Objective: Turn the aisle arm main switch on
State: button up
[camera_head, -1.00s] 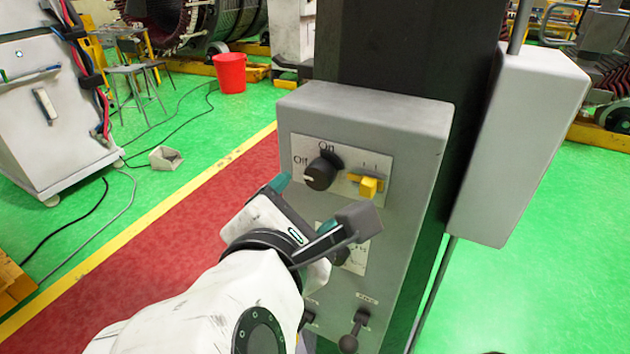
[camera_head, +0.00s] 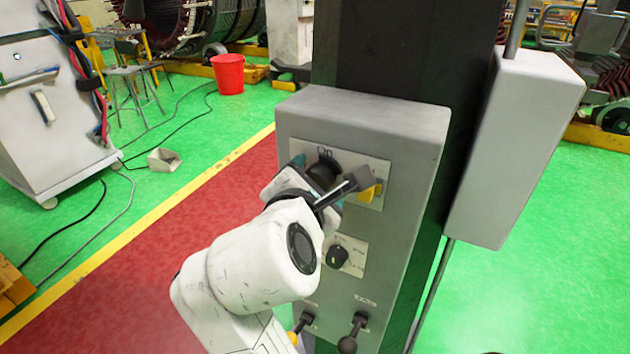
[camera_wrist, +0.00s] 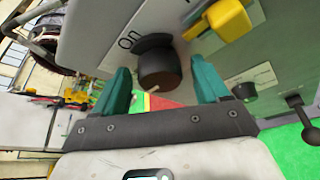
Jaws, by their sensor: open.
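The main switch is a round black knob (camera_wrist: 160,72) on the upper plate of a grey control box (camera_head: 425,125). The "On" label (camera_wrist: 128,42) shows beside it; the "Off" label is hidden now. A pale mark on the knob's edge faces away from "On" in the wrist view. My gripper (camera_wrist: 163,80) is open, with a teal finger on each side of the knob. I see gaps there and cannot tell any contact. In the head view my gripper (camera_head: 318,186) covers much of the knob (camera_head: 322,172).
A yellow switch (camera_head: 371,191) sits just right of the knob. A smaller black knob (camera_head: 338,256) and levers, one black (camera_head: 350,342), are lower on the box. A grey cabinet (camera_head: 515,150) stands to the right.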

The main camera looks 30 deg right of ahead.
jog(key=c, duration=1.1)
jog(key=shift+o, duration=0.2)
jog(key=m+t+h+b, duration=0.1)
jog(key=m+b, duration=0.4)
jog(key=m+t+h+b, duration=0.1)
jog(key=m+t+b, duration=0.1)
jog(key=m+b, duration=0.3)
jog(key=f+m+t+h+b, duration=0.1)
jog(key=m+t+b, duration=0.1)
jog(key=m+b, duration=0.4)
jog(key=shift+d, duration=0.1)
jog(key=shift+r+m+b, duration=0.1)
jog(key=shift+m+b, duration=0.25)
jog(key=shift+m, duration=0.05)
